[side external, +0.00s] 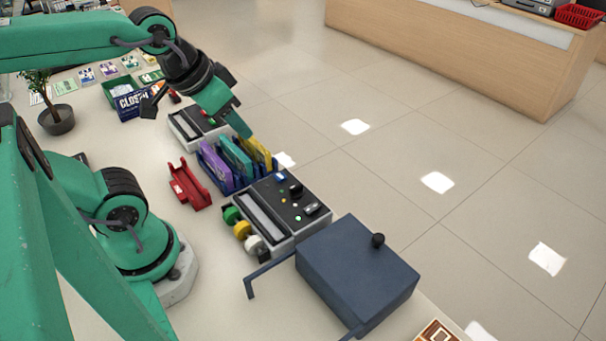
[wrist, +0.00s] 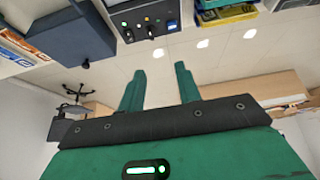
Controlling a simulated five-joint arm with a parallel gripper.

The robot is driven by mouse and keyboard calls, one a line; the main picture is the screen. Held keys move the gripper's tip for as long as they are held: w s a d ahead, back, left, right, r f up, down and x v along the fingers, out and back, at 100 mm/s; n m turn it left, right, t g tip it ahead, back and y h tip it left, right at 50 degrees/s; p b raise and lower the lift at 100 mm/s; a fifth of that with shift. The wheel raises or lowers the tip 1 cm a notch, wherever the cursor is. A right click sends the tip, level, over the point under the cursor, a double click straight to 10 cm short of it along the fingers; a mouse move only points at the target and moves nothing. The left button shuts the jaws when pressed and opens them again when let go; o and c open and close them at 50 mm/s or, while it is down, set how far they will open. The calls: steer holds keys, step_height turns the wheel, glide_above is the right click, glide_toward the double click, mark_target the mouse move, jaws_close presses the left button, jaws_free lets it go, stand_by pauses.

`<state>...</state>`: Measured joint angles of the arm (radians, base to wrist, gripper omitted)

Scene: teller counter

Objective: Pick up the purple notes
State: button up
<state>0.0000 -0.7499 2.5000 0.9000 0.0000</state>
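The purple notes (side external: 214,166) stand upright in the left slot of a blue rack (side external: 222,183). Teal notes (side external: 236,158) stand in the middle and yellow notes (side external: 262,154) on the right. My gripper (side external: 241,127) hangs above the rack's far side, near the tops of the teal and yellow notes in the picture. In the wrist view its two green fingers (wrist: 160,82) are spread with nothing between them. The rack's edge and yellow notes (wrist: 228,14) show at the top of that view; I cannot make out the purple notes there.
A black-topped machine (side external: 285,205) stands right of the rack, another (side external: 190,125) behind it. A red holder (side external: 188,186) lies on the counter to the left. A dark blue box (side external: 356,270) stands at front right. A potted plant (side external: 57,119) is at the back left.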

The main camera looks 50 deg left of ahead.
steer(key=shift+o, duration=0.9)
steer(key=shift+a, duration=0.1)
steer(key=m+g, duration=0.6)
steer(key=m, duration=1.2)
glide_above(213, 157)
step_height(213, 157, down, 15)
steer(key=shift+r, duration=0.1)
steer(key=shift+f, duration=1.35)
